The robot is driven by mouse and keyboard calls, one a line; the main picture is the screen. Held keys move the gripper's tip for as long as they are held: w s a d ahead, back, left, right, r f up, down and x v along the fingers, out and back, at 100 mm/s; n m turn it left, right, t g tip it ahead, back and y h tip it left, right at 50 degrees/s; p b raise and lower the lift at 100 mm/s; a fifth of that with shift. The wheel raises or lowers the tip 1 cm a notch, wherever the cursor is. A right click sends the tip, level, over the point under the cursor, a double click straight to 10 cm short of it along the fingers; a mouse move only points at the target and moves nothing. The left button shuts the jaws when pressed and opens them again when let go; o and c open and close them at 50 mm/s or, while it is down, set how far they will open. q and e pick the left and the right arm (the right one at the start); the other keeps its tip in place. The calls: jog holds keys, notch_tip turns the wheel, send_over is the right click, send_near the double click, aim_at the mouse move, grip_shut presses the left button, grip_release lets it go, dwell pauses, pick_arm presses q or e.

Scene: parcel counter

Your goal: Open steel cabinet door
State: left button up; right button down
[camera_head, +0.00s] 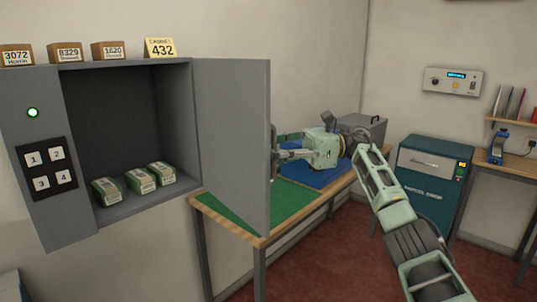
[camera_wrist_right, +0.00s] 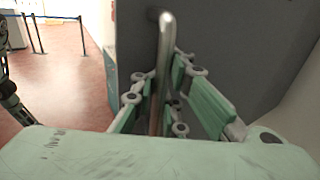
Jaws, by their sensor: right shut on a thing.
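The steel cabinet (camera_head: 45,205) hangs on the wall at the left of the head view. Its grey door (camera_head: 230,140) stands wide open, swung out to the right of the compartment. My right gripper (camera_head: 280,154) is at the door's outer side. In the right wrist view my right gripper (camera_wrist_right: 160,105) has its fingers around the upright metal bar handle (camera_wrist_right: 165,60) and is shut on it. The door's outer face (camera_wrist_right: 225,50) fills the area behind the handle. My left gripper is not in view.
Several banded packs (camera_head: 140,181) lie inside the cabinet. A keypad (camera_head: 48,168) and a green lamp (camera_head: 33,112) are on its front. Small labelled boxes (camera_head: 70,52) and a yellow card (camera_head: 160,47) stand on top. A table with a green mat (camera_head: 275,200) is behind the door.

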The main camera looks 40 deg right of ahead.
jog(key=shift+f, duration=0.2)
jog(key=c, duration=2.4)
grip_release()
jog(key=o, duration=0.6)
jog(key=shift+s+d+r, duration=0.15)
jog(key=shift+s+d, duration=0.1)
jog(key=shift+s, duration=0.05)
jog(key=shift+w+a, duration=0.1)
jog(key=shift+w, duration=0.05)
jog(key=shift+v, duration=3.7)
